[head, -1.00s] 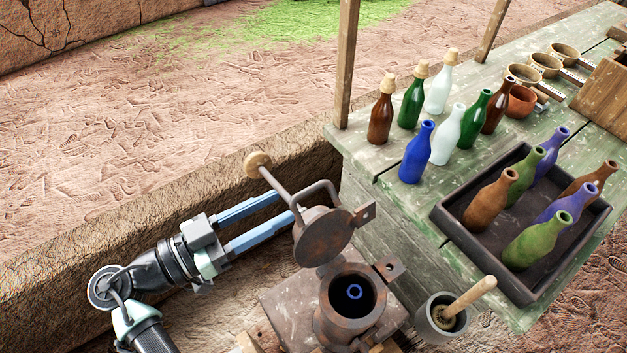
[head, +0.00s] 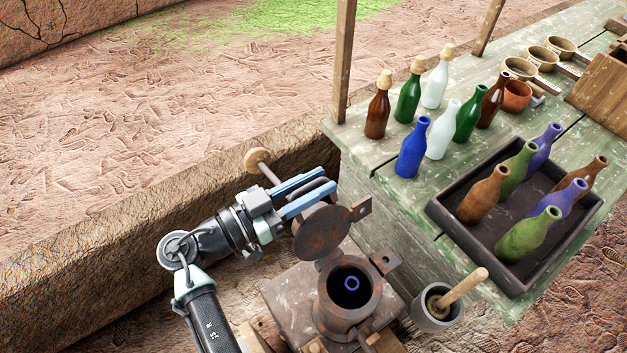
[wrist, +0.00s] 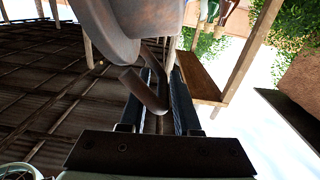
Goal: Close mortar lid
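The mortar (head: 345,312) is a rusty metal pot on a square block, with its round mouth open and a blue ring visible inside. Its round rusty lid (head: 322,233) stands raised and tilted above the mouth's far side. My gripper (head: 328,180) is open at the lid's back, its two blue fingers on either side of the bent lid handle (head: 313,187). The wrist view shows the handle (wrist: 148,92) between the dark fingers, with a gap beside it. The underside or edge of the lid (wrist: 125,25) fills the top there. Contact with the handle cannot be told.
A grey mortar with a wooden pestle (head: 461,291) stands right of the pot. A green worn table (head: 375,150) holds several bottles and a dark tray (head: 447,222) of bottles. A low earth ledge (head: 110,255) runs along the left.

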